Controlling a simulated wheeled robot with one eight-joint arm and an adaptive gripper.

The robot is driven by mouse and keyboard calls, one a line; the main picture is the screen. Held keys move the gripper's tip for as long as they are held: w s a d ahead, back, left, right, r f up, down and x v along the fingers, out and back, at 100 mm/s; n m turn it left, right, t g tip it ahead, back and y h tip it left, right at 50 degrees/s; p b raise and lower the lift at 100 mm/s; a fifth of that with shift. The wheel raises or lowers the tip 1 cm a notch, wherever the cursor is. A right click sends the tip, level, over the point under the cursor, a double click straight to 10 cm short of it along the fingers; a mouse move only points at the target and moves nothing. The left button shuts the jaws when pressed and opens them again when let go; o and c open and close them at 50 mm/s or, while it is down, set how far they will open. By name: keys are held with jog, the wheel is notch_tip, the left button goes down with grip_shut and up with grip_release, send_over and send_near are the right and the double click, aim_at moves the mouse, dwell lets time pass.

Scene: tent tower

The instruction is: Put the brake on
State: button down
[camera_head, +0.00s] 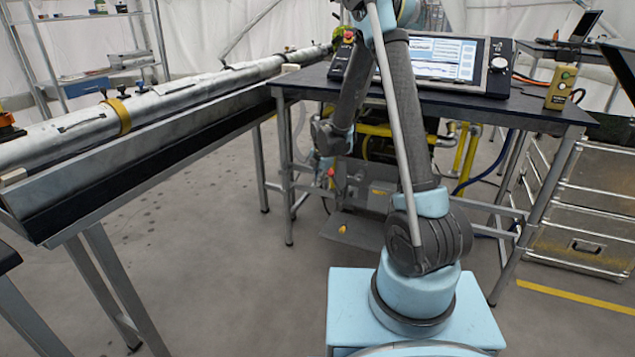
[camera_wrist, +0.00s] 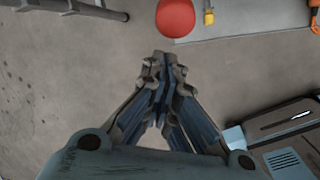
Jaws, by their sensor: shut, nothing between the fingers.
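The brake is not clearly identifiable in these views. A round red knob (camera_wrist: 175,17) shows at the top of the wrist view, just beyond my fingertips and apart from them. A small red part (camera_head: 331,172) also shows under the table in the head view, near the end of my arm; I cannot tell for sure that it is the same knob. My gripper (camera_wrist: 163,62) is shut and empty, its fingertips together over the grey floor. In the head view the end of my arm is beside the table's left legs, and the fingers are hard to make out.
The black table (camera_head: 450,103) carries a control console (camera_head: 440,60) and a yellow button box (camera_head: 562,86). Machinery with yellow pipes (camera_head: 375,130) fills the space below it. A long pipe on a rail (camera_head: 150,105) runs along the left. Metal drawers (camera_head: 585,215) stand right.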

jog(key=shift+w+d+r, duration=0.45)
jog(key=shift+w+d, duration=0.1)
jog(key=shift+d, duration=0.1)
jog(key=shift+w, duration=0.1)
jog(key=w+d+r+g, duration=0.1)
jog(key=w+d+r, duration=0.2)
jog(key=w+r, duration=0.2)
jog(key=w, duration=0.3)
jog(key=shift+w+r+y, duration=0.25)
jog(key=shift+w+y, duration=0.05)
jog(key=shift+d, duration=0.1)
jog(key=w+v, duration=0.1)
jog(key=v, duration=0.6)
jog(key=shift+s+r+g, duration=0.2)
jog(key=shift+g, duration=0.1)
